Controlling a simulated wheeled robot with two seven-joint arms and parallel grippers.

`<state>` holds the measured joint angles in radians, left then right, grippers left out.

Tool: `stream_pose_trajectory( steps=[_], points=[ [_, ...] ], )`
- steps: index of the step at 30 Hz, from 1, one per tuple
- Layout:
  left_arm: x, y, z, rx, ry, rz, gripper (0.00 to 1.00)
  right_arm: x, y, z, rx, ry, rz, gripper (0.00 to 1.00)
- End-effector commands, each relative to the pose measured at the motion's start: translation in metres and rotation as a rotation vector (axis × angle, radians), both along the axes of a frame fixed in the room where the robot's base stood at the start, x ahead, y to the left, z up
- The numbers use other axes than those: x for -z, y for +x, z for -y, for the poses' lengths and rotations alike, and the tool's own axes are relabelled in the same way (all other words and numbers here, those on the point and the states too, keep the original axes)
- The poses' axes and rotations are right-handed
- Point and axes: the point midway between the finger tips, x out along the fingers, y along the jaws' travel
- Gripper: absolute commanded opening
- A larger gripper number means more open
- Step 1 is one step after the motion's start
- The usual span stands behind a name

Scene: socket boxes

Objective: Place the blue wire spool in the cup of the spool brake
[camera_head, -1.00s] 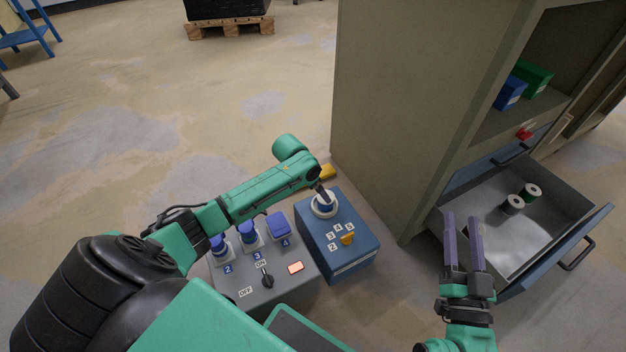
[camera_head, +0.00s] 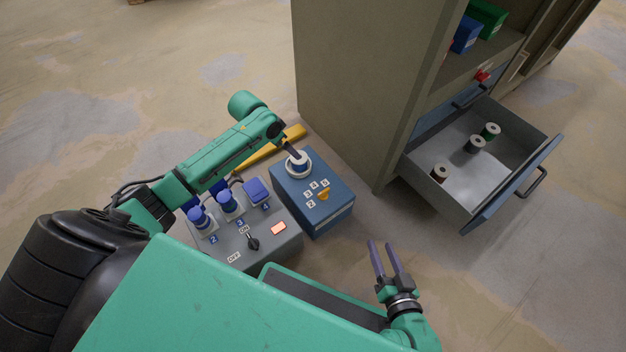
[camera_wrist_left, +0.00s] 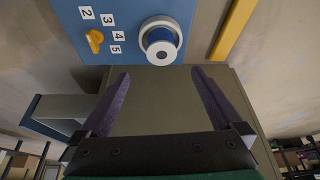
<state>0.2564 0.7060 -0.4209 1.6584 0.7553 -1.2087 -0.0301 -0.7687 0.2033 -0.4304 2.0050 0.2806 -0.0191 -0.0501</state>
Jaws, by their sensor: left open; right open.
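The blue wire spool (camera_wrist_left: 160,43) sits in the white round cup (camera_wrist_left: 146,28) of the spool brake, a blue box (camera_head: 325,212) with an orange pointer knob and number labels. It also shows in the head view (camera_head: 298,160), partly covered by my left gripper. My left gripper (camera_head: 291,151) is over the spool in the head view. In the left wrist view its two fingers (camera_wrist_left: 160,78) are spread, with nothing between them, and the spool lies beyond their tips. My right gripper (camera_head: 381,243) is open and empty above the floor, right of the brake box.
A grey box (camera_head: 283,250) with blue plugs, an ON/OFF switch and a lit orange button stands left of the brake. A yellow bar (camera_head: 270,149) lies behind. The cabinet (camera_head: 365,80) has an open drawer (camera_head: 515,170) holding brown, grey and green spools. Floor before the drawer is clear.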

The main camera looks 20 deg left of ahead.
Motion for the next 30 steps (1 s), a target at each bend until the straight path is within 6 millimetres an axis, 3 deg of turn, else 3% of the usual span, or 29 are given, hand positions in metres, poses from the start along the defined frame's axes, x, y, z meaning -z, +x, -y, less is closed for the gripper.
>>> stream_pose_trajectory(
  steps=[2,5,6,9,12,15,18,30],
  points=[
    [0.022,-0.012,0.025,0.024,-0.042,0.016,1.0,0.0,0.0,0.0,0.0,0.0,0.0,0.5],
    [0.062,-0.047,0.092,0.06,-0.175,0.106,1.0,0.0,0.0,0.0,0.0,0.0,0.001,0.5],
    [0.074,-0.068,0.125,0.061,-0.25,0.159,1.0,0.0,0.0,0.0,0.0,0.0,0.001,0.5],
    [0.074,-0.121,0.19,0.007,-0.436,0.316,1.0,0.0,0.0,0.0,0.0,0.0,0.001,0.5],
    [0.05,-0.159,0.22,-0.093,-0.56,0.463,1.0,-0.001,0.0,0.0,0.0,0.001,0.002,0.5],
    [0.03,-0.178,0.225,-0.165,-0.612,0.559,1.0,-0.001,0.0,0.0,0.0,0.002,0.001,0.5],
    [0.022,-0.182,0.225,-0.186,-0.623,0.593,1.0,-0.001,0.0,0.0,0.0,0.001,0.002,0.5],
    [0.023,-0.182,0.225,-0.183,-0.623,0.591,1.0,0.0,0.0,0.0,0.001,0.001,0.002,0.5]
  ],
)
